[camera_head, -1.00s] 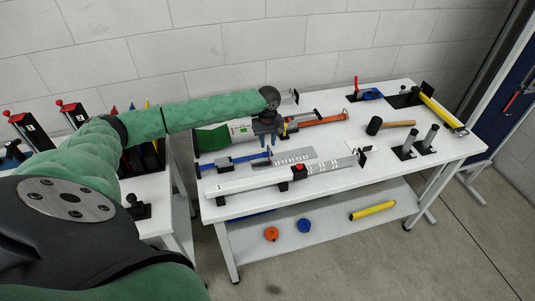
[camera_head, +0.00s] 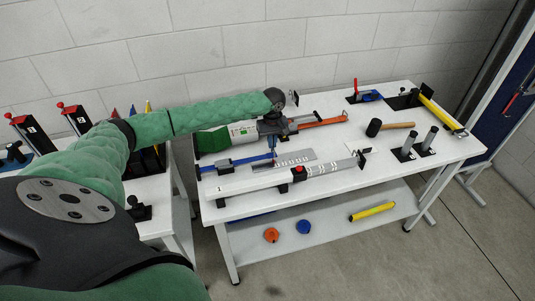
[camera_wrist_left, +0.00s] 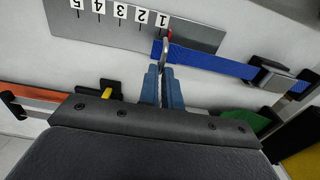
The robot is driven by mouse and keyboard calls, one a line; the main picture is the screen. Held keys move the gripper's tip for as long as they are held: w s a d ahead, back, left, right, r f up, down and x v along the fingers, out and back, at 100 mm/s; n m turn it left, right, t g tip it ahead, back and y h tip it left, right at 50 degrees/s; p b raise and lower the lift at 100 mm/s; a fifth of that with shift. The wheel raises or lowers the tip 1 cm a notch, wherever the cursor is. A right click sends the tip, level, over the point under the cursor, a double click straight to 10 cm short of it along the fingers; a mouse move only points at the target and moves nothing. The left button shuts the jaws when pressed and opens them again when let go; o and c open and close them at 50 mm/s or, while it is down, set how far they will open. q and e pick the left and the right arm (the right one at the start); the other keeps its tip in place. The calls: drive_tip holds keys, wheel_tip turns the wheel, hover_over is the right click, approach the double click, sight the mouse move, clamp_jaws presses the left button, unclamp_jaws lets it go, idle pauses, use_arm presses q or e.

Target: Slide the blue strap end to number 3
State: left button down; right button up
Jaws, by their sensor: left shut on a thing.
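The blue strap (camera_wrist_left: 215,62) runs from a dark buckle (camera_wrist_left: 270,78) to its end under the number plate (camera_wrist_left: 200,35) in the left wrist view. It also shows on the table in the head view (camera_head: 248,159). The plate carries numbers 1 to 5, with number 3 (camera_wrist_left: 121,11) left of number 1 (camera_wrist_left: 163,19). My left gripper (camera_wrist_left: 164,72) is shut on a metal loop with a red tip at the strap end, near number 1. In the head view my left gripper (camera_head: 274,153) points down at the plate's left part. My right gripper is not in view.

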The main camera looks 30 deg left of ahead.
use_arm(q)
drive_tip(key=shift+w+d+p, duration=0.55)
drive_tip(key=shift+w+d, duration=0.65)
drive_tip(key=shift+w, duration=0.2)
drive_tip(key=shift+w+d+p, duration=0.55)
drive_tip(key=shift+w+d, duration=0.6)
drive_tip(key=shift+w, duration=0.25)
drive_tip(key=c, duration=1.1)
unclamp_jaws()
